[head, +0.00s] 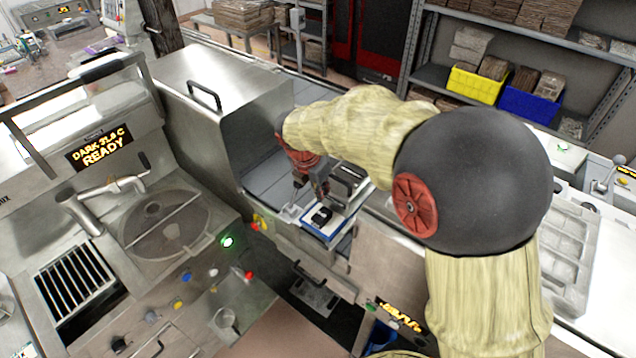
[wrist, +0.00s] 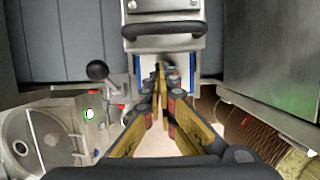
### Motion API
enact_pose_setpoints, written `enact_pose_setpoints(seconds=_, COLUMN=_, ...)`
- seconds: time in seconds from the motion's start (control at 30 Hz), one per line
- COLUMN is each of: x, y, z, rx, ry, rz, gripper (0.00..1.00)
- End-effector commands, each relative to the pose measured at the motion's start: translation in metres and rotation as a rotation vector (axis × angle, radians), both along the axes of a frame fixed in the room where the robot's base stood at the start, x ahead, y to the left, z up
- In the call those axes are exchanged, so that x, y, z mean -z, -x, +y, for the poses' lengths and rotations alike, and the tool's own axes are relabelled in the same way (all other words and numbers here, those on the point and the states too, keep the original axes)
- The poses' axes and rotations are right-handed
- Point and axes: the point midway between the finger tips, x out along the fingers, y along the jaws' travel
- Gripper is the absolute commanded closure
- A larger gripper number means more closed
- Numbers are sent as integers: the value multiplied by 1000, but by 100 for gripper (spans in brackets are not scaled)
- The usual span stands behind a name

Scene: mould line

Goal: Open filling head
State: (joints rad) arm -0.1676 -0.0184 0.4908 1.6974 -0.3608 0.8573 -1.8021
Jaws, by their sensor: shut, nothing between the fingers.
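My gripper (head: 322,192) is shut and empty, low over the mould line at the mouth of a steel hood. In the wrist view its closed fingertips (wrist: 161,76) point at a steel block with a dark bar handle (wrist: 163,31), which looks like the filling head. The fingertips are just below the handle in the picture; I cannot tell whether they touch the block. In the head view a dark bar handle (head: 349,174) shows just right of the gripper. A lever with a black ball knob (wrist: 97,70) stands left of the fingers. My arm hides part of the line.
The steel hood (head: 222,88) stands left of my arm. A tank with a round lid (head: 166,226) and a "READY" display (head: 98,148) is at the left. A blue-edged white plate (head: 325,226) lies below the gripper. Mould trays (head: 566,255) are at the right.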

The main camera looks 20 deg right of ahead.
Motion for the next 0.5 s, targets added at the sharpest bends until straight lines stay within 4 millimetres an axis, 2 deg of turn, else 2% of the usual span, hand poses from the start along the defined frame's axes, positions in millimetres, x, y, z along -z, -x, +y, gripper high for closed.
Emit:
enact_pose_setpoints(seconds=0.03, x=11, y=-1, z=-3, rx=1, ry=0, rz=3, gripper=100)
enact_pose_setpoints(seconds=0.17, x=34, y=-5, z=-9, rx=2, ry=1, rz=3, gripper=100)
enact_pose_setpoints(seconds=0.2, x=20, y=-10, z=-13, rx=3, ry=-1, rz=-4, gripper=100)
enact_pose_setpoints(seconds=0.3, x=8, y=-14, z=-19, rx=3, ry=-1, rz=-4, gripper=100)
enact_pose_setpoints(seconds=0.5, x=-4, y=-18, z=-26, rx=1, ry=1, rz=-4, gripper=100)
